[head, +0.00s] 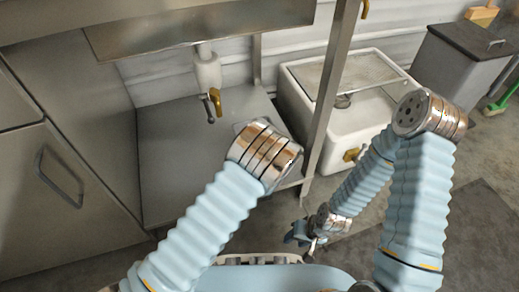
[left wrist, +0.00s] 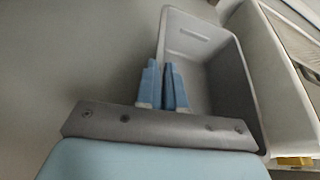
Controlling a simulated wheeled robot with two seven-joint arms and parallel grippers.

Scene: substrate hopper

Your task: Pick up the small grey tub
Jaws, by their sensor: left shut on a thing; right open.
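The small grey tub (left wrist: 248,92) shows in the left wrist view, open at the top, with a slot in its far end wall. My left gripper (left wrist: 163,72) has its two blue fingers close together on the tub's left wall, one finger inside and one outside. In the head view my left forearm hides this gripper and most or all of the tub. My right gripper (head: 302,236) is low at the lower middle of the head view, open and with nothing seen in it.
A steel lower shelf (head: 180,150) lies under a sink with a drain pipe and yellow-handled valve (head: 216,103). A steel post (head: 330,95) stands right of it. Beyond are a white basin (head: 370,130) and a grey bin (head: 455,65). A cabinet (head: 50,190) stands left.

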